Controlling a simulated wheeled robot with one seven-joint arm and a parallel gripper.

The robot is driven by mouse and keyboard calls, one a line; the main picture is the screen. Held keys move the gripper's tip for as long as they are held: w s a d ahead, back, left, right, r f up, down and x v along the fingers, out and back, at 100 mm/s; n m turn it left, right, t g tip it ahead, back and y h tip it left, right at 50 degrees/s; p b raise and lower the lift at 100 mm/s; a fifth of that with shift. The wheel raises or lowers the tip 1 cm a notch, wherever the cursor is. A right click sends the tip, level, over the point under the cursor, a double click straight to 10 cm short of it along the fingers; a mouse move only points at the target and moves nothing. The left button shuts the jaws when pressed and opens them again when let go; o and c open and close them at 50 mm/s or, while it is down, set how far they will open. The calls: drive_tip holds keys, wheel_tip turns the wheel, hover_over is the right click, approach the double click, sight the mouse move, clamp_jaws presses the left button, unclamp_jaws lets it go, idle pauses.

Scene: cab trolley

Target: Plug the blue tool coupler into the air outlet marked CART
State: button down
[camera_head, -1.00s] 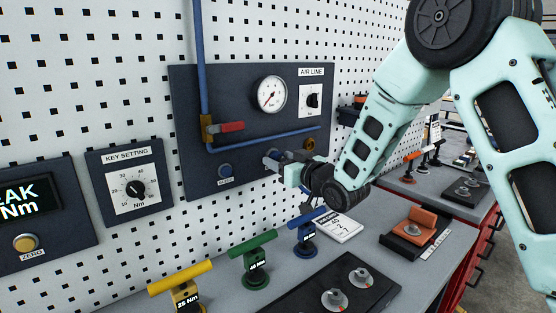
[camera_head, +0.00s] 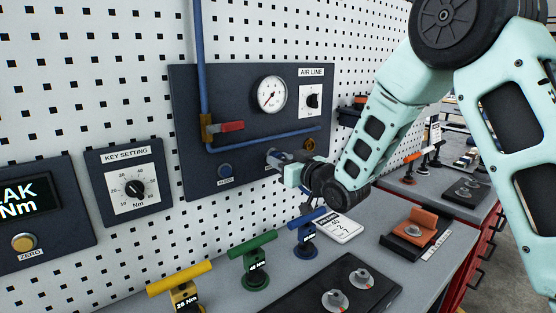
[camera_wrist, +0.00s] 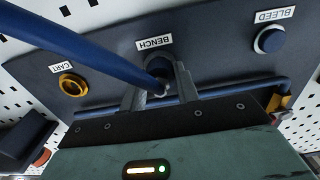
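In the wrist view, which shows the panel upside down, my gripper (camera_wrist: 161,84) reaches to the outlet marked BENCH (camera_wrist: 158,62). Its two fingers stand on either side of that outlet. A thick blue hose-like line (camera_wrist: 85,46) runs from the upper left to a small metal end between the fingers. The coupler body is mostly hidden there, and I cannot tell whether the fingers press on it. The outlet marked CART (camera_wrist: 73,85) is a brass ring, empty, left of BENCH; it shows in the head view (camera_head: 309,145) too. My gripper (camera_head: 275,160) is at the panel there.
A blue button marked BLEED (camera_head: 225,170) sits beside BENCH. A blue pipe (camera_head: 265,141) with a red valve handle (camera_head: 232,126) crosses the panel above. Blue (camera_head: 306,232), green (camera_head: 254,262) and yellow (camera_head: 181,290) T-handled tools stand on the bench below.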

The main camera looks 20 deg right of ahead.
drive_tip(key=shift+b+v, duration=1.15)
drive_tip(key=shift+v, duration=1.85)
